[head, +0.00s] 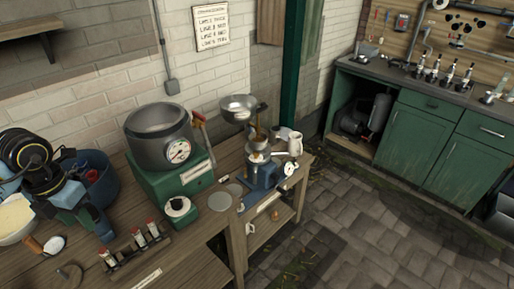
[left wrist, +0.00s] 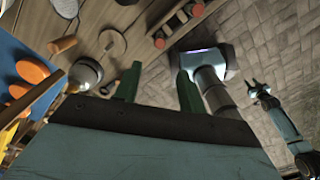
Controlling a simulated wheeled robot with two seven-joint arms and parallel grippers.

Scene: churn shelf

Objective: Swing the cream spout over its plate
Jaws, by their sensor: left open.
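The blue cream separator (head: 263,172) stands on the right part of the wooden bench, with a steel bowl (head: 240,108) above it. Its spouts are small in the head view, and I cannot tell which way the cream spout points. Two round grey plates lie flat beside it, a nearer plate (head: 220,202) and one (head: 235,189) closer to the separator. My left gripper (head: 96,222) is over the left part of the bench, well away from the separator. Its green fingers (left wrist: 158,85) are apart and empty in the left wrist view. My right gripper (left wrist: 258,90) shows small there.
A steel pot with a gauge (head: 160,138) sits on a green base between my left gripper and the separator. A rack of red-topped bottles (head: 135,246) lies near the bench front. A blue bucket (head: 104,184) is close behind my left gripper.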

